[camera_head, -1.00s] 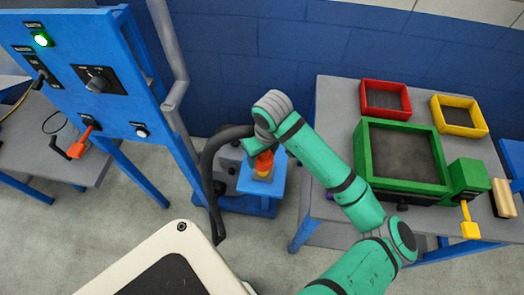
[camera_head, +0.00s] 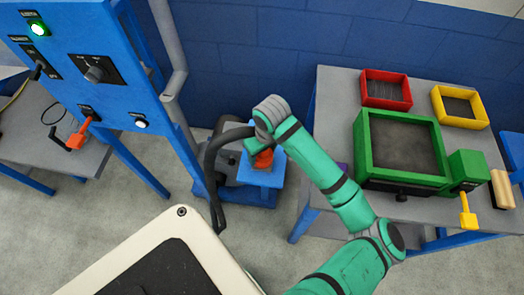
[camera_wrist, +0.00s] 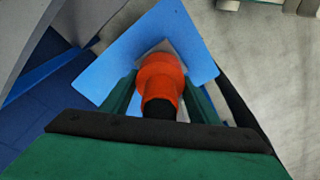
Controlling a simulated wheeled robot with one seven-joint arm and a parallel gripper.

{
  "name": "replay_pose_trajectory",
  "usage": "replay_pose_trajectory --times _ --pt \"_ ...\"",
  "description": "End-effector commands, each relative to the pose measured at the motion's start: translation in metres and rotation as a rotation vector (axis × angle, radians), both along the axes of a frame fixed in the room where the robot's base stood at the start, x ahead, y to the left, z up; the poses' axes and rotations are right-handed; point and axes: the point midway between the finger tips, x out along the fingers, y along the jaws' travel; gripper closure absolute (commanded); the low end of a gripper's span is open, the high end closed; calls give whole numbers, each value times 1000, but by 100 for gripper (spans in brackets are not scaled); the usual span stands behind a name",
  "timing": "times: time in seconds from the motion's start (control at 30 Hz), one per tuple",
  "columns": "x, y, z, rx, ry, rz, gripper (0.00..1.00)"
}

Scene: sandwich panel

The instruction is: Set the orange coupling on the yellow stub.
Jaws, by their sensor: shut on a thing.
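The orange coupling (camera_head: 264,159) is between the fingers of my gripper (camera_head: 259,152), over the small blue stand (camera_head: 260,179).
A thick dark hose (camera_head: 212,178) loops just left of the stand. The blue panel frame (camera_head: 88,55) stands further left. On the right, a table (camera_head: 335,110) holds a green-framed tray (camera_head: 362,150), a red tray (camera_head: 386,103) and a yellow tray (camera_head: 461,123).

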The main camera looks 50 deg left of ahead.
Motion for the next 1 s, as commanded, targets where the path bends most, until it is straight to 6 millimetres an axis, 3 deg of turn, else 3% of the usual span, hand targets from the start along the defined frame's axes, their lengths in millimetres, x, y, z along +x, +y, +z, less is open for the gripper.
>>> replay_pose_trajectory --times 1.0 --pt "1 -1 -8 1 0 -2 72"
